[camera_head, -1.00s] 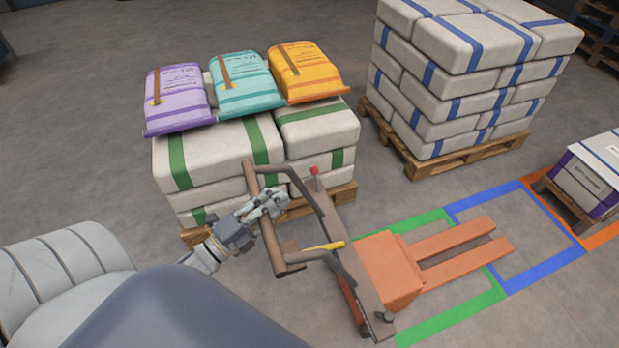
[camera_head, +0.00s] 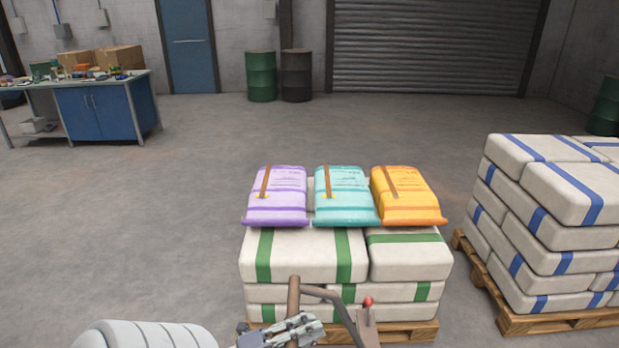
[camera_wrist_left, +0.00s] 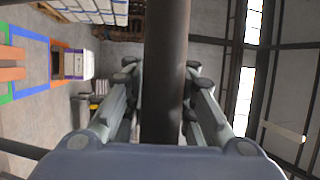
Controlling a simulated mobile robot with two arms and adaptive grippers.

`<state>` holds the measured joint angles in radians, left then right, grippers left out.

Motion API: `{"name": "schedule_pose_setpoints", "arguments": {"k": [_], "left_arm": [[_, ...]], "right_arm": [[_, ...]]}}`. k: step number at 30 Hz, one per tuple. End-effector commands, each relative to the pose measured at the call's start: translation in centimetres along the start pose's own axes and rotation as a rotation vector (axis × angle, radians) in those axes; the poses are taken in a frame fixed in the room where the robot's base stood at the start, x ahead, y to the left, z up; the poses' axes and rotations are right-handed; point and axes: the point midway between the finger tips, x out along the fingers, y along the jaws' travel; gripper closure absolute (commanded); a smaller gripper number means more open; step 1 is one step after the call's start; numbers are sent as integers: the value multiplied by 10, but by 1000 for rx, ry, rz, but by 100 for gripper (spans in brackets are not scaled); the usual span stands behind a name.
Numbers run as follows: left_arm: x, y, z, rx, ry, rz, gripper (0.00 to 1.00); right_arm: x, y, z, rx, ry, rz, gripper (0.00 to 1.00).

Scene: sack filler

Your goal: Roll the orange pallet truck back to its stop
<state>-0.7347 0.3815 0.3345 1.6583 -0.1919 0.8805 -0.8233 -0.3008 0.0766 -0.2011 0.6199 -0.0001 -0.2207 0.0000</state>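The orange pallet truck shows in the head view only by its brown handle bar (camera_head: 294,296), the tiller and a red knob (camera_head: 368,302) at the bottom edge. Its body and forks are below that picture. In the left wrist view, orange fork ends (camera_wrist_left: 12,74) show at the left edge, by green and blue floor lines. My left gripper (camera_head: 295,329) is at the handle bar. In the left wrist view, the dark bar (camera_wrist_left: 165,75) runs between its fingers, which close in on both sides. My right gripper is not in view. The truck's stop cannot be made out.
A pallet of green-striped sacks (camera_head: 300,254), topped by purple, teal and orange sacks, stands just beyond the handle. A blue-striped stack (camera_head: 560,240) stands on a pallet at right. A workbench (camera_head: 105,108) and drums (camera_head: 262,76) are far back. Floor at left is clear.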

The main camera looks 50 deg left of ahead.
Motion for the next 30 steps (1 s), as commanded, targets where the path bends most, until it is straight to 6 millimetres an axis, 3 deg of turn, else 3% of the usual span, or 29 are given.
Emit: {"name": "schedule_pose_setpoints", "arguments": {"k": [3,14,17,30], "left_arm": [[0,0,0,-1,0,0,59],[-4,0,1,0,-2,-1,59],[-15,1,1,-1,-4,2,59],[-101,1,0,-1,-3,2,59]], "right_arm": [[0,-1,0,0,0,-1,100],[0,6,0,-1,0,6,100],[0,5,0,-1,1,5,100],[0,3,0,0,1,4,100]]}}
